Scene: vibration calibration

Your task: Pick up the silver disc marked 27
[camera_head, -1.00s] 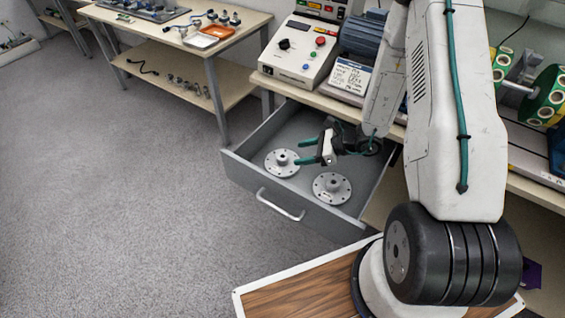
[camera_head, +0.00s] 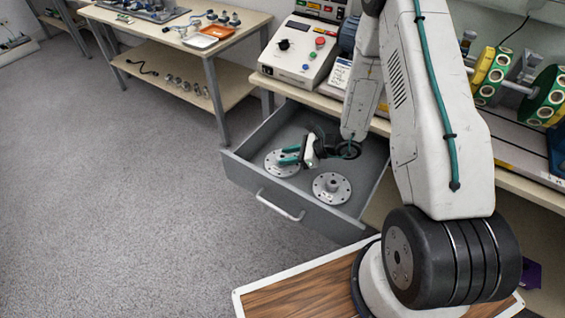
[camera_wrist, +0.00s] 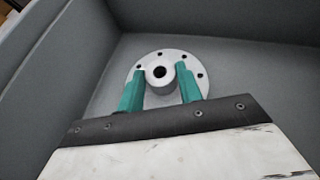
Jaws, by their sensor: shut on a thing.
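Two silver discs with raised hubs and small holes lie in the open grey drawer. One silver disc (camera_head: 276,168) is at the back left; my gripper (camera_head: 289,155) is over it and partly hides it. In the wrist view the same disc (camera_wrist: 160,93) lies flat, with my gripper's teal fingers (camera_wrist: 160,78) on both sides of its hub, shut on it. The second silver disc (camera_head: 332,188) lies to the right, nearer the drawer front, apart from my gripper. No number can be read on either disc.
The drawer's grey walls (camera_head: 290,200) surround the discs closely. A control box (camera_head: 297,50) stands on the bench above. Green and yellow wheels (camera_head: 545,98) are on the bench at right. A table (camera_head: 205,50) with small parts stands at back left; open floor lies left.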

